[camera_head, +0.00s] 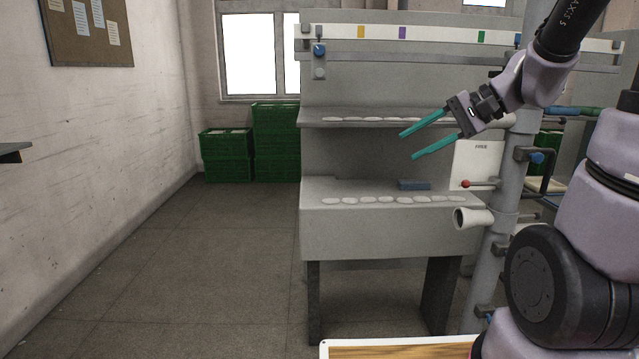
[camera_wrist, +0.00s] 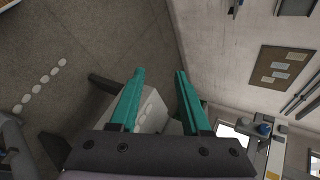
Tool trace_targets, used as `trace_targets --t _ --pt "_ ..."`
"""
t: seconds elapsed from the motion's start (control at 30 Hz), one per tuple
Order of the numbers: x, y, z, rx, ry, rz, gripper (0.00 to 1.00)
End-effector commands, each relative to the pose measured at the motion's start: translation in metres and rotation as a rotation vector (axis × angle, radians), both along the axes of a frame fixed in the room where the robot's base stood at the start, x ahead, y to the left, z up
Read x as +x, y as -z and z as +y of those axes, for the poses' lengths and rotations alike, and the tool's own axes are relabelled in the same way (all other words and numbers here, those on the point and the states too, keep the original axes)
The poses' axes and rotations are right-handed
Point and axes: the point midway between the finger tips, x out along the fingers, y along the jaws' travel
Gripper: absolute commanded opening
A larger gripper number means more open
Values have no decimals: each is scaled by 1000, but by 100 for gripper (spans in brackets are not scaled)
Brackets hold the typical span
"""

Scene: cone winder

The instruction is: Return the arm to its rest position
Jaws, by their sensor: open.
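My gripper (camera_head: 407,146) is at the upper right in the head view, at the end of my arm. Its two teal fingers are spread apart with nothing between them. It hangs in the air in front of the cone winder (camera_head: 345,222), over the gap between its shelf and lower ledge as seen. The wrist view also shows the gripper (camera_wrist: 160,72) with parted fingers, tilted, with floor and wall beyond. Part of my arm runs out of the head view at the top right.
Green crates (camera_head: 277,145) stand stacked at the back. A blue block (camera_head: 413,185) lies on the winder's ledge. A grey pipe (camera_head: 497,240) and a lever with a red knob (camera_head: 466,184) are near my arm. A wooden-topped surface (camera_head: 400,350) is at the bottom. The left floor is clear.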

Motion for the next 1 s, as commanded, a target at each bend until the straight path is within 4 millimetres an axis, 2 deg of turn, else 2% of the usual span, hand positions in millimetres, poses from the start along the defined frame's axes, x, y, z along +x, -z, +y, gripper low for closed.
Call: trace_targets --t 0.03,0.1,0.2,0.3,0.43,0.6,1.0 --pt "-18 -7 3 -82 -35 -15 47" --pt "-39 -11 1 -202 -61 -28 47" --pt "-62 -19 -9 -378 -65 -75 47" --pt "-77 -30 -22 -534 -37 -144 47" --pt "-88 -46 -37 -677 17 -236 47" --pt "-93 -59 -47 -760 62 -303 47" --pt "-93 -60 -49 -768 68 -308 47"
